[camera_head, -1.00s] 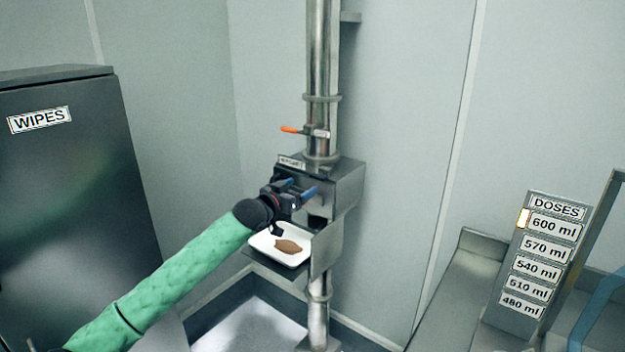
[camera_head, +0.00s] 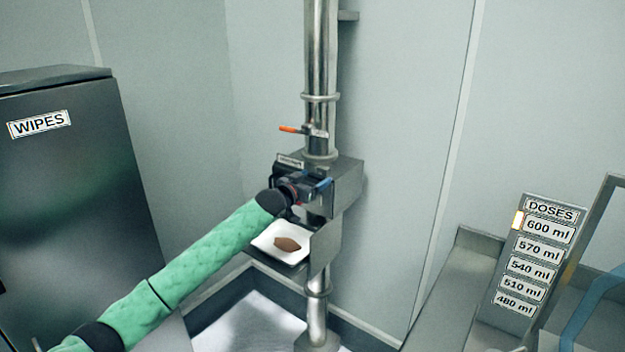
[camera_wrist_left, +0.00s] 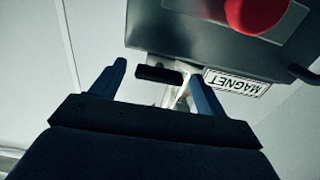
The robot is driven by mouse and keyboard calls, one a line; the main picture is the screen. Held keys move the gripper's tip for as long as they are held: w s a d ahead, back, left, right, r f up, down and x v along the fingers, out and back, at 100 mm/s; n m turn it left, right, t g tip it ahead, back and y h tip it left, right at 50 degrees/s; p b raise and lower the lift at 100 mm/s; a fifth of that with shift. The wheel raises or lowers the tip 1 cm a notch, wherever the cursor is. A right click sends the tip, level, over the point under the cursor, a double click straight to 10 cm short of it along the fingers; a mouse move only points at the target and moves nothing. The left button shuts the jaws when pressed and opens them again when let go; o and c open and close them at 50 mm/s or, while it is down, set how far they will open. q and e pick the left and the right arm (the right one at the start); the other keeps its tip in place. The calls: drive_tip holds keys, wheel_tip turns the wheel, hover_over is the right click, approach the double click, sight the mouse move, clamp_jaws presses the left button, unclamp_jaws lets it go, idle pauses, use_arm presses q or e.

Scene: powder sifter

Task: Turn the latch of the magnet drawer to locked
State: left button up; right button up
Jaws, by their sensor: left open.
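The magnet drawer housing (camera_head: 345,185) is a grey metal box on the steel pipe. Its MAGNET label (camera_wrist_left: 238,83) shows upside down in the left wrist view, near a red knob (camera_wrist_left: 255,12). A short black bar (camera_wrist_left: 158,74), which may be the latch, sticks out by the box edge and appears between my fingers. My left gripper (camera_head: 318,186) is open in front of the box, its blue fingers apart. I cannot tell whether the fingers touch the bar. The gripper hides much of the box front in the head view. My right gripper is not in view.
A white tray (camera_head: 262,243) with brown powder sits on a shelf just below my gripper. An orange-handled lever (camera_head: 290,129) is on the pipe above. A WIPES cabinet (camera_head: 60,200) stands left; a DOSES board (camera_head: 550,213) stands right.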

use_arm(q)
drive_tip(key=c, duration=1)
